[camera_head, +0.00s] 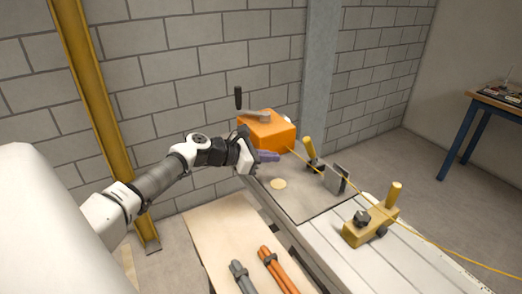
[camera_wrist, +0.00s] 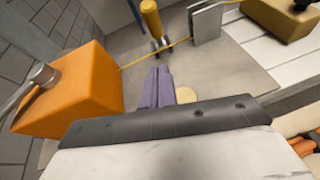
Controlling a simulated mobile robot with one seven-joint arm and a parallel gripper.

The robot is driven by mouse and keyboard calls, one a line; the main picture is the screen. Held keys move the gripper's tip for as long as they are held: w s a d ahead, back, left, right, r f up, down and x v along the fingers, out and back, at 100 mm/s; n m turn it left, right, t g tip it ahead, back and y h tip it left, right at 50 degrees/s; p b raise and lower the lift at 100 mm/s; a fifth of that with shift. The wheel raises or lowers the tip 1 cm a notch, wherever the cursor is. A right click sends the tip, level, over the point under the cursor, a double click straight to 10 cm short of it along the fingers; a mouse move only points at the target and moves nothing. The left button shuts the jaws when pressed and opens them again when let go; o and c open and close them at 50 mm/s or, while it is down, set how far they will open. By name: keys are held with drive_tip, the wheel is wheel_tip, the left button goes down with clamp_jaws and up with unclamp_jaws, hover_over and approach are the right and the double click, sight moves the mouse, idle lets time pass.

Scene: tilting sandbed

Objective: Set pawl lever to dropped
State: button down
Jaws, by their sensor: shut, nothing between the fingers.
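My gripper (camera_head: 268,157) is shut and empty, its purple fingers held together just in front of the orange winch box. The fingers also show in the wrist view (camera_wrist: 160,74), right of the orange box and pointing toward the yellow-handled lever. That lever (camera_head: 308,148) stands tilted beyond the fingertips; its handle also shows at the top of the wrist view (camera_wrist: 150,14). The fingers appear apart from it. The orange box (camera_head: 266,135) carries a grey crank arm with an upright black grip (camera_head: 238,97). I cannot tell for certain which part is the pawl lever.
A yellow line (camera_head: 330,185) runs from the box past a grey bracket (camera_head: 336,178) and a yellow block with a handle (camera_head: 370,228). A round tan disc (camera_head: 279,184) lies on the grey plate. Grey and orange rods lie on the wooden board (camera_head: 215,225).

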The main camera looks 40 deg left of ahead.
sight(311, 153)
drive_tip(key=p+x, duration=0.1)
drive_tip(key=x, duration=0.3)
drive_tip(key=shift+r, duration=0.2)
drive_tip(key=shift+w+d+r+p, duration=0.2)
drive_tip(key=shift+w+d+p, duration=0.15)
drive_tip(key=shift+w, duration=0.25)
drive_tip(key=shift+w+d+r+p, duration=0.15)
drive_tip(key=shift+w+d+p, duration=0.25)
drive_tip(key=shift+w, duration=0.2)
drive_tip(key=shift+w+d+r+p, duration=0.25)
drive_tip(key=shift+w+p, duration=0.1)
drive_tip(key=shift+w, duration=0.25)
drive_tip(key=shift+w+r+g, duration=0.1)
drive_tip(key=shift+w+g, duration=0.05)
drive_tip(key=shift+g, duration=0.15)
